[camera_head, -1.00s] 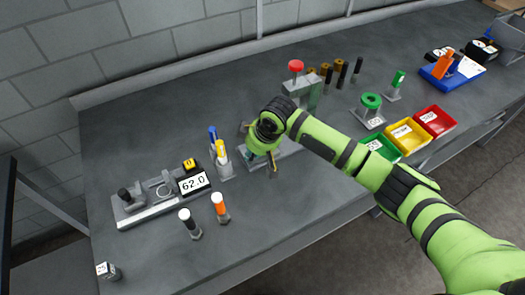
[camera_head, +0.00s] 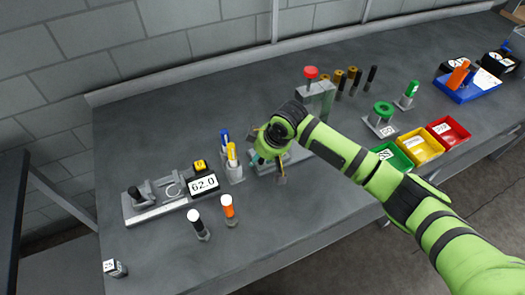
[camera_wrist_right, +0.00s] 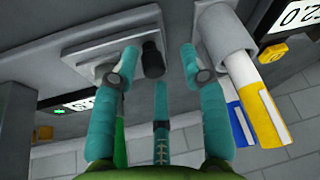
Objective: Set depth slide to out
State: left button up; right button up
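My right gripper (camera_head: 270,150) hangs over a small grey fixture (camera_head: 284,160) at the middle of the bench and hides most of it. In the right wrist view, my right gripper's (camera_wrist_right: 156,68) teal fingers are spread. A black knob (camera_wrist_right: 153,58) on the grey fixture (camera_wrist_right: 95,45) stands between the fingertips, nearer the left one. A clear gap shows on the right; contact on the left cannot be told. No label shows which part is the depth slide or its setting. My left gripper is not in view.
A grey holder (camera_head: 235,174) with blue and yellow pens stands close left of the gripper. A gauge reading 62.0 (camera_head: 203,185) and two capped tools (camera_head: 229,210) are further left. A red-knobbed press (camera_head: 315,98) stands behind right. Green, yellow and red bins (camera_head: 447,131) line the right.

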jog(key=v, duration=1.2)
